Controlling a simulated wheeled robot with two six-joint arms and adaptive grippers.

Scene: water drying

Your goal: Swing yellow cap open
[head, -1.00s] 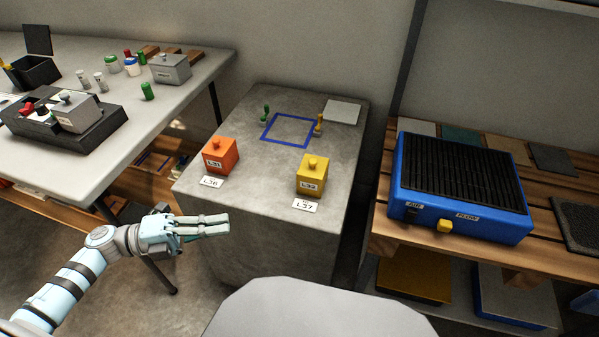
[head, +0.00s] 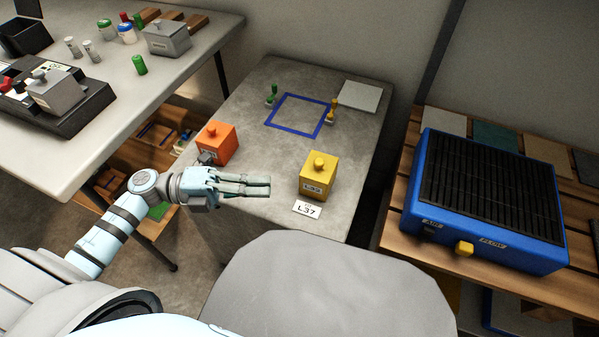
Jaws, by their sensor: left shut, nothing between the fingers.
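A yellow box (head: 318,178) with a knobbed yellow lid (head: 320,163) stands on the grey block table (head: 240,118). Its front carries a label, and its lid looks shut. A white tag (head: 307,208) reading L37 lies in front of it. My left gripper (head: 268,185) is shut and empty, pointing right, with its tips a short way left of the yellow box and apart from it. My right gripper is not in view. A yellow stamp-like piece (head: 332,112) stands at the right of the blue square outline (head: 297,116).
An orange box (head: 216,143) stands just behind my left gripper. A green piece (head: 271,96) and a pale flat plate (head: 360,96) are farther back. A blue grilled unit (head: 490,200) with a yellow knob (head: 464,249) is on the right bench. A rounded grey surface (head: 330,290) fills the front.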

